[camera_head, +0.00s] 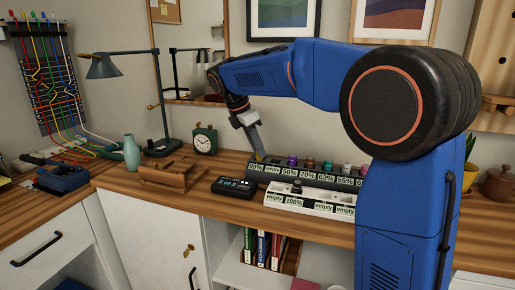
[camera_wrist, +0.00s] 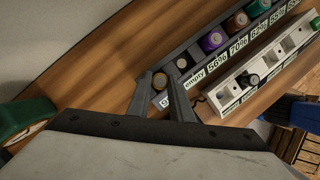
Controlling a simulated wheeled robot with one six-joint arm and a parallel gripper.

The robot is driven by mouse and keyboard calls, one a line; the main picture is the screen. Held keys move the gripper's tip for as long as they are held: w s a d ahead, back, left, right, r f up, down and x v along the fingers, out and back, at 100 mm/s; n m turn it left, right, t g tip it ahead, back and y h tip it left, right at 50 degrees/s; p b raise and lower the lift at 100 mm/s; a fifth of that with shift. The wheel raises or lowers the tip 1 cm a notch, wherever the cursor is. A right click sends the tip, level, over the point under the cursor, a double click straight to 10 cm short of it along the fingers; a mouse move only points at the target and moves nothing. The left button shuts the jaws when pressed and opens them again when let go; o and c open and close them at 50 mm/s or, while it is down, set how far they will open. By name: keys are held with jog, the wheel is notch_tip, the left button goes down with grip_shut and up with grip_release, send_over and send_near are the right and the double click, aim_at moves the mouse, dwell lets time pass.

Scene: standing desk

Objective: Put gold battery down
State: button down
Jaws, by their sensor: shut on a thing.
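The gold battery (camera_wrist: 159,81) shows its round tan end between my two fingertips in the wrist view. It is at the near-left end slot of the dark battery rack (camera_wrist: 193,52), by a label partly hidden by a finger. My gripper (camera_wrist: 160,86) is shut on it, one finger on each side. In the head view my gripper (camera_head: 257,152) points down at the left end of the dark rack (camera_head: 258,172), over a label that seems to read 99%. I cannot tell whether the battery is fully seated.
Purple, green and other batteries stand in the dark rack. The white rack (camera_head: 329,206) in front holds a dark battery (camera_head: 297,187) labelled 100%, with slots labelled empty. A display (camera_head: 232,187) reads "2 of 3". A wooden stand (camera_head: 172,178) and green clock (camera_head: 205,140) are left.

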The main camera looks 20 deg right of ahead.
jog(key=shift+f, duration=0.1)
jog(key=c, duration=1.6)
grip_release()
jog(key=v, duration=1.2)
jog(key=shift+s, duration=0.1)
